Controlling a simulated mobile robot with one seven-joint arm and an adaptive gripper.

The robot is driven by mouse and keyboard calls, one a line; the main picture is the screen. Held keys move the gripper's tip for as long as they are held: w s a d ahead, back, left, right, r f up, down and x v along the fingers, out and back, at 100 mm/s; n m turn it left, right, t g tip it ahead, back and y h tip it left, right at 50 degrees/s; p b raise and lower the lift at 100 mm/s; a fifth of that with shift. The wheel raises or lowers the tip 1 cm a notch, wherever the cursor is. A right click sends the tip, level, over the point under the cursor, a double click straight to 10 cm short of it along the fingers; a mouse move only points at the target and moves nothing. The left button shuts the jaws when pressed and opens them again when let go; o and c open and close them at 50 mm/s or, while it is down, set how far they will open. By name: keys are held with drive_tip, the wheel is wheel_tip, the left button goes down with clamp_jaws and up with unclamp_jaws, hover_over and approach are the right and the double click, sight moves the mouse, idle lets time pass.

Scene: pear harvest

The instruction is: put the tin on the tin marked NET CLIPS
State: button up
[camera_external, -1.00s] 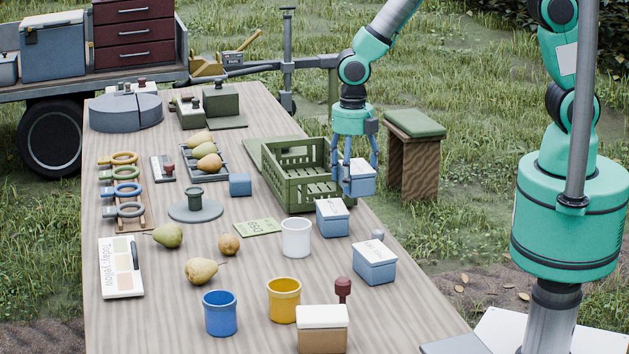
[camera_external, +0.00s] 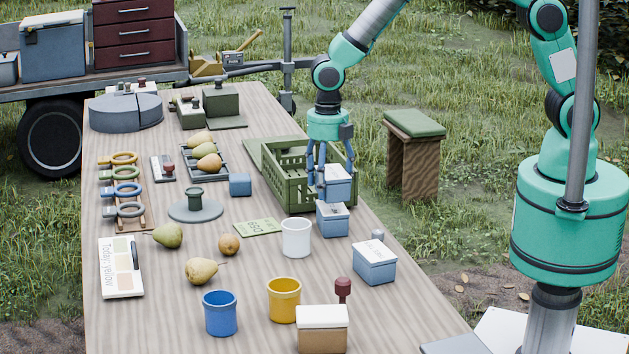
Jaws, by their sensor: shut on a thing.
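My gripper (camera_external: 320,178) points down and is shut on a blue tin (camera_external: 338,186) with a white lid. The held tin is just above another blue tin (camera_external: 332,222) with a white lid, near the table's right edge. In this view the held tin's lower edge meets the top of that tin; I cannot tell whether they touch. A third blue tin (camera_external: 375,266) with a white lid stands nearer the camera. Lettering on the lids is too small to read, so I cannot tell which is marked NET CLIPS.
A green crate (camera_external: 290,190) stands directly beside and behind the held tin. A white cup (camera_external: 296,238), a yellow cup (camera_external: 284,300) and a blue cup (camera_external: 220,312) stand nearer the camera. A dark red stamp (camera_external: 343,289) stands beside a brown box (camera_external: 322,335).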

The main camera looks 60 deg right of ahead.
sight(328, 172)
drive_tip(key=shift+f+b, duration=0.3)
drive_tip(key=shift+f, duration=1)
drive_tip(key=shift+f, duration=0.1)
drive_tip(key=o, duration=1.4)
drive_tip(key=shift+c, duration=0.2)
wheel_tip(328, 172, up, 12)
drive_tip(key=p, duration=0.3)
